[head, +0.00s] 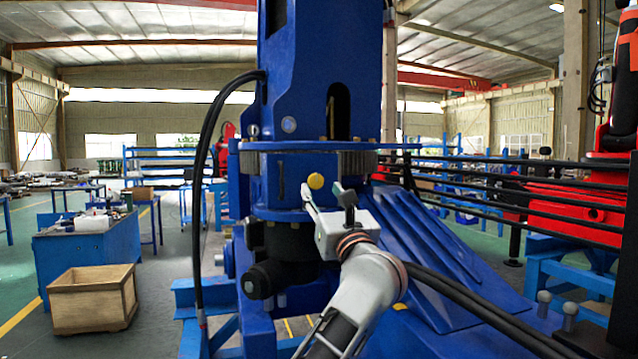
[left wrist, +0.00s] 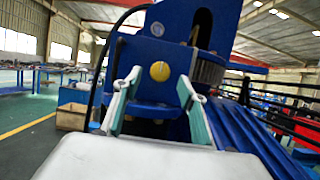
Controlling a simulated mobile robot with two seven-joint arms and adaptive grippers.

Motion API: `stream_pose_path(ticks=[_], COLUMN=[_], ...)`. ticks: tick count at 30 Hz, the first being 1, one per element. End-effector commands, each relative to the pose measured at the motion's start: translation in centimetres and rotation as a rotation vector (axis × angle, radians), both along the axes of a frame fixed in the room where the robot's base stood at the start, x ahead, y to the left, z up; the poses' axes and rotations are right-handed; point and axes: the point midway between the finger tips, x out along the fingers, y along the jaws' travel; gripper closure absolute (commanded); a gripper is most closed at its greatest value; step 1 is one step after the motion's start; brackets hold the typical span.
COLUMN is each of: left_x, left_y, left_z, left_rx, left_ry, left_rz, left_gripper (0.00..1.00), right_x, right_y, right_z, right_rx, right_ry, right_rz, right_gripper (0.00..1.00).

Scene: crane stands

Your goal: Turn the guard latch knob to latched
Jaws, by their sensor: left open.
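The round yellow knob (head: 316,181) is on the front of the blue crane column (head: 325,90), just below its flange. It also shows in the left wrist view (left wrist: 159,71), between and beyond my finger pads. A faint mark crosses its face, but its setting is too small to read. My left gripper (head: 325,191) is open and empty, just in front of and slightly below the knob in the head view. In the left wrist view its two pale green fingers (left wrist: 159,84) stand apart on either side of the knob, with no contact visible. My right gripper is not in view.
A black hose (head: 203,190) hangs left of the column. Dark rails (head: 500,185) and a red machine (head: 580,215) stand at the right. A wooden crate (head: 92,300) and a blue workbench (head: 90,250) are at the left. A sloping blue panel (head: 440,260) lies right of the gripper.

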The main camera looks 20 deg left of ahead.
Motion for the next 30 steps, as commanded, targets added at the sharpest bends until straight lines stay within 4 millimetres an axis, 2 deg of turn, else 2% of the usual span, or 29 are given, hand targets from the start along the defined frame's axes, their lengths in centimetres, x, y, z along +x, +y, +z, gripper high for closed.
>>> stream_pose_path(ticks=[3, 9, 20, 21, 25, 30], left_x=[1.4, 3.2, 3.7, 3.7, 3.7, 3.7], left_y=[1.0, 2.2, 2.5, 2.5, 2.5, 2.5], left_z=[1.0, 1.8, 1.9, 1.9, 1.9, 1.9], left_rx=[0.005, 0.002, 0.002, 0.002, 0.002, 0.002], left_ry=[-0.002, -0.001, 0.0, 0.0, 0.0, 0.0], left_rz=[0.003, 0.002, -0.001, -0.001, -0.001, 0.0], left_gripper=[0.58, 0.58, 0.58, 0.64, 0.96, 0.96], right_x=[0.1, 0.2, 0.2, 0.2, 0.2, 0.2], right_y=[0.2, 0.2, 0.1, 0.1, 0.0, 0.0], right_z=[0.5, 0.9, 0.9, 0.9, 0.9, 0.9], right_rx=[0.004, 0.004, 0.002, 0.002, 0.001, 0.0], right_ry=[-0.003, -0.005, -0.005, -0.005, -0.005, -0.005], right_rz=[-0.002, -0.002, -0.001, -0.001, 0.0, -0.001], right_gripper=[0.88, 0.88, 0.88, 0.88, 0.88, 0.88])
